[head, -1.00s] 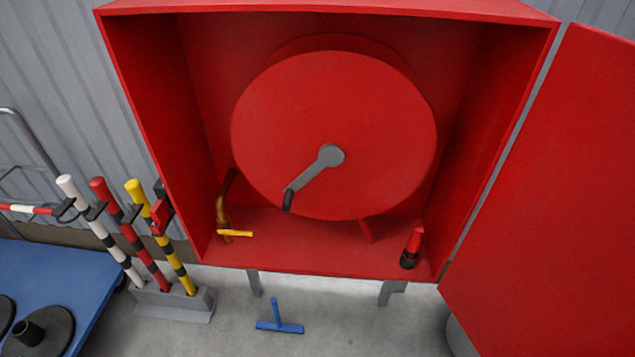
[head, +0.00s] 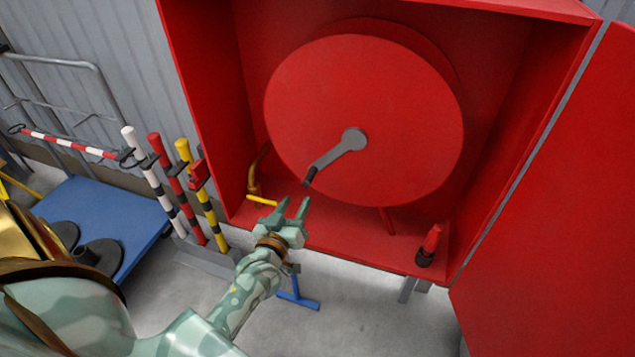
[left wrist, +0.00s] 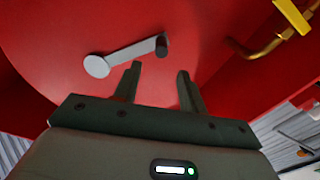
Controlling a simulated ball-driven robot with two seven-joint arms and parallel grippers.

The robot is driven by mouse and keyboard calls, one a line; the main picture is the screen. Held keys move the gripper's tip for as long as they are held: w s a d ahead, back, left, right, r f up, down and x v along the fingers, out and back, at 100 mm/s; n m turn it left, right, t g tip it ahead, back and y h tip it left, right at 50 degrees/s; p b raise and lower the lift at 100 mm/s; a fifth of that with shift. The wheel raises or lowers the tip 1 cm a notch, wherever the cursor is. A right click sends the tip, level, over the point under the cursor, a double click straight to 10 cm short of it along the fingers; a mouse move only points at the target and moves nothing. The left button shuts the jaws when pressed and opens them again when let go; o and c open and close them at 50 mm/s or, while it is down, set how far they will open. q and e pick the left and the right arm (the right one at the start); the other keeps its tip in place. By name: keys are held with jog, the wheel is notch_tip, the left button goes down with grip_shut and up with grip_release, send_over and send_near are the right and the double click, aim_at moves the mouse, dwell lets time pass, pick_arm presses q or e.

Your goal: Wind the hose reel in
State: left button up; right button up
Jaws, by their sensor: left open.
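The red hose reel (head: 400,110) sits inside an open red cabinet. Its grey crank arm (head: 338,152) runs from the hub down to the left and ends in a black handle (head: 310,176). The crank arm (left wrist: 125,52) and handle (left wrist: 162,46) also show in the left wrist view, just ahead of the fingers. My left gripper (head: 293,208) is open and empty, a little below and left of the handle in the head view, apart from it. In the left wrist view my left gripper (left wrist: 160,72) has the handle roughly ahead of the gap between its fingertips. My right gripper is not in view.
A brass pipe with a yellow lever (head: 262,200) is at the cabinet's lower left. A red and black nozzle (head: 430,245) stands at its lower right. The cabinet door (head: 560,200) hangs open at right. Striped posts (head: 175,185) and a blue trolley (head: 105,215) are left.

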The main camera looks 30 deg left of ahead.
aim_at(306, 184)
pick_arm(q)
jog(key=b+x, duration=0.2)
jog(key=x, duration=0.7)
jog(key=shift+w+a+f, duration=0.1)
jog(key=shift+w+a, duration=0.1)
jog(key=shift+w, duration=0.1)
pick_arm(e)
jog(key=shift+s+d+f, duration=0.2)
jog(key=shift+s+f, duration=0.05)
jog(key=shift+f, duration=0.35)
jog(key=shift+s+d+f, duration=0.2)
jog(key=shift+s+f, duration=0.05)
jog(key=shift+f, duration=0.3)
pick_arm(q)
grip_shut()
